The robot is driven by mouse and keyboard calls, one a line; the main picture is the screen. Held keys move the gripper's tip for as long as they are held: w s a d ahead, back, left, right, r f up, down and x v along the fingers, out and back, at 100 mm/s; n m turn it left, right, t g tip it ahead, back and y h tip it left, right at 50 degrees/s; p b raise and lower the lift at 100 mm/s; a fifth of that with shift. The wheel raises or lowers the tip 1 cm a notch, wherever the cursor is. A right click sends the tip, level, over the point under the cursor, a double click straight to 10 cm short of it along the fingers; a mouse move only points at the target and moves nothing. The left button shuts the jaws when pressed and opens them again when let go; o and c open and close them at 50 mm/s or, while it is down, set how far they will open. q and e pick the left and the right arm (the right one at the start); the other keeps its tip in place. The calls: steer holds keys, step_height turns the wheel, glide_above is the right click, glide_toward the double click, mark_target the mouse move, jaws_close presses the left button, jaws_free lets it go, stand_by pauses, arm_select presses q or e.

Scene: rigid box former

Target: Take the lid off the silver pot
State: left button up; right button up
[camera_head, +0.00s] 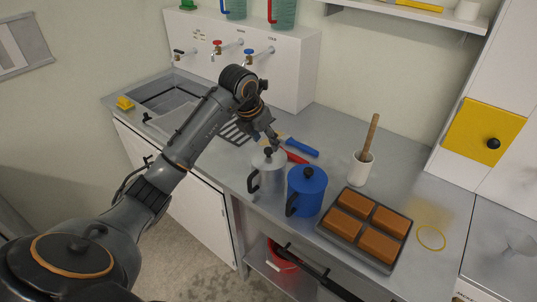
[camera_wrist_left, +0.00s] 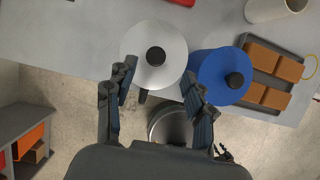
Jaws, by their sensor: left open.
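The silver pot (camera_head: 267,180) stands on the grey counter, with a dark handle on its left side. Its lid sits on top, with a round black knob (camera_head: 268,151). In the left wrist view the silver lid (camera_wrist_left: 175,38) shows from above, with the black knob (camera_wrist_left: 155,56) near its middle. My left gripper (camera_head: 271,138) is over the pot. In the left wrist view its open fingers (camera_wrist_left: 159,75) are spread on either side of the lid's near part, with the knob just beyond and between them. Nothing is held. My right gripper is not in view.
A blue lidded pot (camera_head: 307,190) stands close to the silver pot's right, near the right finger. A tray of brown blocks (camera_head: 352,202) and a white mortar with a pestle (camera_head: 361,168) are further right. A blue-handled tool (camera_head: 301,147) lies behind.

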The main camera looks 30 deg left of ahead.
mark_target(268, 150)
arm_select(q)
steer(key=x, duration=0.1)
steer(key=p+x, duration=0.2)
steer(key=x, duration=0.1)
steer(key=shift+a+f, duration=0.1)
steer(key=shift+a, duration=0.15)
steer(key=shift+w+f, duration=0.25)
steer(key=shift+f, duration=0.25)
jaws_close()
